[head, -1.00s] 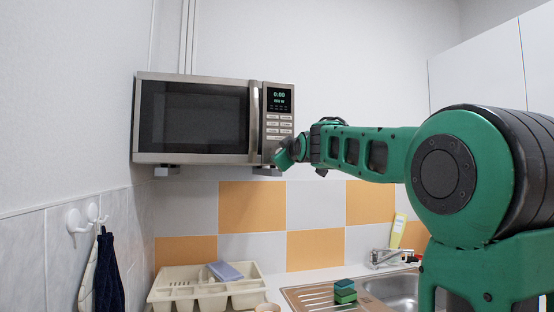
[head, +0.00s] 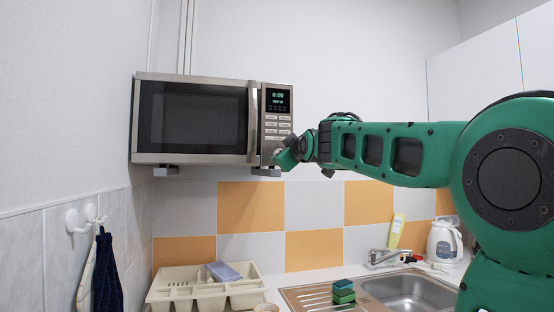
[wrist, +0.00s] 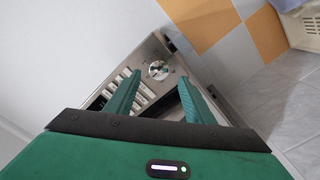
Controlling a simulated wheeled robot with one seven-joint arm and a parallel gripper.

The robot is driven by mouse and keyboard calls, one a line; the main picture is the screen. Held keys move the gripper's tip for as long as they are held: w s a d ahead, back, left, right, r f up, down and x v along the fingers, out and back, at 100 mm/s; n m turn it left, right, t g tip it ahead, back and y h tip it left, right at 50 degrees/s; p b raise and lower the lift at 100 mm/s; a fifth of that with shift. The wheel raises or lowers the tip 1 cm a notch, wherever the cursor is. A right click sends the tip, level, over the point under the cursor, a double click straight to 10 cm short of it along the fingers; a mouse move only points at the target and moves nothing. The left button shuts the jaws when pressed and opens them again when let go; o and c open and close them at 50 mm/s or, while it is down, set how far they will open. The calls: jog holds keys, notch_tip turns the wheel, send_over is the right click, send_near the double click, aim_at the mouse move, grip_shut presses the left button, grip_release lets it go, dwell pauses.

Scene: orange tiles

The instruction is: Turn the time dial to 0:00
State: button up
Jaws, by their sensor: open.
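The microwave (head: 192,118) is mounted on the wall, its door shut. Its display (head: 278,97) reads 0:00, with a smaller line below that is hard to read. The round silver time dial (wrist: 158,70) sits at the lower end of the control panel, below the buttons (head: 278,125). My gripper (wrist: 159,82) is open, its two green fingers pointing at the panel on either side of the dial. I cannot tell whether they touch it. In the head view my gripper (head: 285,157) is at the panel's lower right corner and mostly covers the dial.
Below are a dish rack (head: 205,292), a sponge stack (head: 344,291) and a sink (head: 398,290) with a faucet (head: 386,257). A white kettle (head: 444,243) stands at the right. Cloths hang from hooks at the left. The space right of the microwave holds my arm.

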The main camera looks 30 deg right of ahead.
jog(key=v, duration=0.5)
jog(key=shift+s+a, duration=0.2)
jog(key=shift+s, duration=0.1)
jog(key=s+d+f+m+g+y, duration=0.1)
jog(key=s+f+m+g, duration=0.4)
jog(key=f, duration=1)
jog(key=s+d+f+g, duration=0.1)
jog(key=s+f+g, duration=0.45)
jog(key=f, duration=0.95)
jog(key=s+a+f+m+g+y, duration=0.2)
jog(key=s+a+f+m+g, duration=0.1)
jog(key=s+f, duration=0.7)
jog(key=s+a+f+m+g+y, duration=0.2)
jog(key=s+f, duration=0.8)
jog(key=s, duration=0.6)
jog(key=shift+a+f+m+g, duration=0.2)
jog(key=shift+a+m+g, duration=0.3)
jog(key=shift+a+g, duration=0.65)
